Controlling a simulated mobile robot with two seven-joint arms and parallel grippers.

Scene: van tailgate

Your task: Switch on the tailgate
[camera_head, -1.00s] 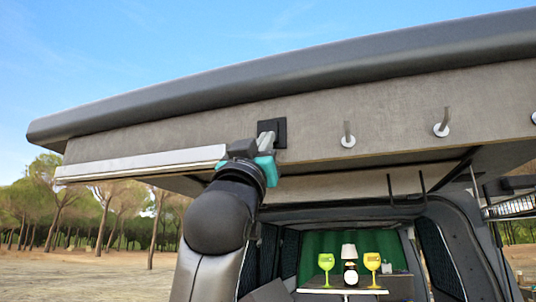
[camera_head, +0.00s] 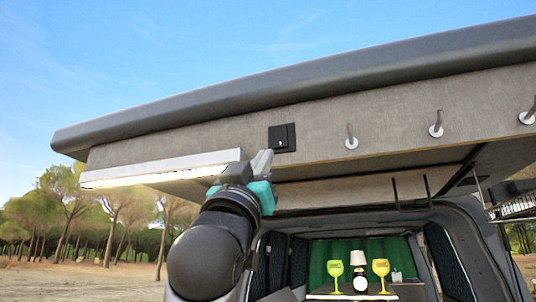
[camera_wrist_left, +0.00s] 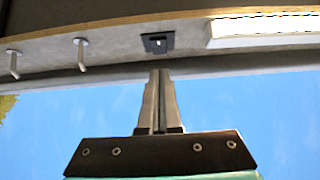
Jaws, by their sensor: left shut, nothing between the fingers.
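The black square switch (camera_head: 282,137) is set in the grey face of the raised tailgate (camera_head: 205,141). It also shows in the left wrist view (camera_wrist_left: 157,43), with a small white mark in its middle. The long light strip (camera_head: 160,170) left of the switch looks bright white, with a warm glow along its lower edge. My left gripper (camera_head: 262,160) is shut and empty, just below and left of the switch. In the left wrist view its closed fingertips (camera_wrist_left: 160,72) point toward the switch, with a visible gap between them. My right gripper is out of view.
Several metal hooks, one of them this peg (camera_head: 351,138), stick out of the tailgate right of the switch. Below, inside the van, a table holds two yellow-green goblets (camera_head: 335,270) and a small lamp (camera_head: 358,257). Open sky and trees lie to the left.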

